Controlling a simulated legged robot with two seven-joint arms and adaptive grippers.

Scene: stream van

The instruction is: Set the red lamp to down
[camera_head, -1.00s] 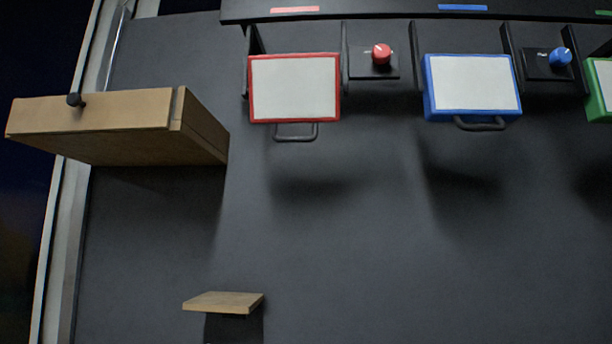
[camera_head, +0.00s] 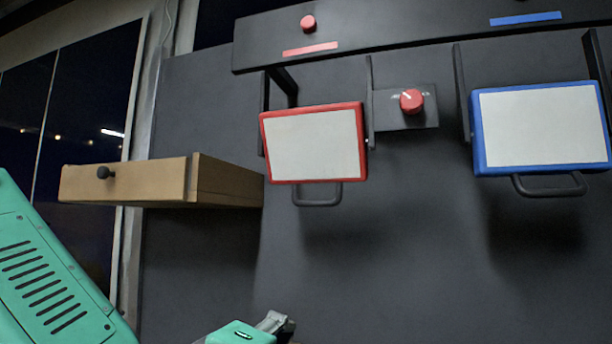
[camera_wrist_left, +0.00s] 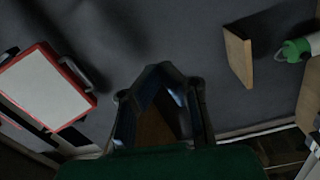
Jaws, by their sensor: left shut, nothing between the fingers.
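The red lamp (camera_head: 314,145) is a white panel in a red frame, held between dark brackets under the black rail. Its dark handle (camera_head: 318,198) hangs at its lower edge, and its face is turned toward me. It also shows at the left of the left wrist view (camera_wrist_left: 45,88). My left gripper (camera_head: 276,322) is at the bottom of the head view, below the lamp and apart from it. In the left wrist view its fingers (camera_wrist_left: 162,70) meet at the tips, with nothing held. My right gripper is out of view.
A red knob (camera_head: 411,101) is right of the lamp; a red button (camera_head: 308,23) is on the rail above. A blue lamp (camera_head: 540,125) hangs further right. A wooden box (camera_head: 125,182) juts out at left. A small wooden shelf (camera_wrist_left: 238,58) shows in the wrist view.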

